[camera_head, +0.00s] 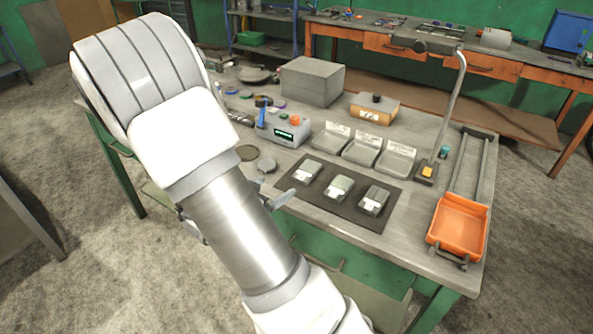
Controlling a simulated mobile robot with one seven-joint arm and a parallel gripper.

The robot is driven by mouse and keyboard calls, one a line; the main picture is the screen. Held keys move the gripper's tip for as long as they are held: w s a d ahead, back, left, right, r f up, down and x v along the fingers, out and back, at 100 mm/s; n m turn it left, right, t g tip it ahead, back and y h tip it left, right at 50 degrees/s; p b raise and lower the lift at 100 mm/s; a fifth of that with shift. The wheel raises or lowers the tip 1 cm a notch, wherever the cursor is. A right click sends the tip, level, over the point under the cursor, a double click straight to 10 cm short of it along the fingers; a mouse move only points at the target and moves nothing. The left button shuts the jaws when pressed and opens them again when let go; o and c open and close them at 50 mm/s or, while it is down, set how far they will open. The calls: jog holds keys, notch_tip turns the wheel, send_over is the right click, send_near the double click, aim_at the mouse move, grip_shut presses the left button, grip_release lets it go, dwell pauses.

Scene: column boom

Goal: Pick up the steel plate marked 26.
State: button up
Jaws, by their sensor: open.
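Three small grey plates with white labels lie in a row on a dark mat (335,210) on the workbench: a left plate (308,168), a middle plate (341,184) and a right plate (376,195). The label marks are too small to read, so I cannot tell which one is 26. My gripper (272,191) shows only in part beside my arm link, which hides the rest. Its visible fingers are apart and look empty. It appears just left of the mat, clear of the plates; its height is hard to judge.
Three labelled grey trays (361,151) stand behind the mat. An orange bin (458,226) is at the right, near a bent metal post (451,105). My arm covers the bench's left part.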

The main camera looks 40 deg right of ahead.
aim_at(307, 169)
jog(key=b+x, duration=0.2)
jog(key=x, duration=1.5)
jog(key=shift+d+f, duration=0.1)
jog(key=shift+d, duration=0.1)
grip_shut()
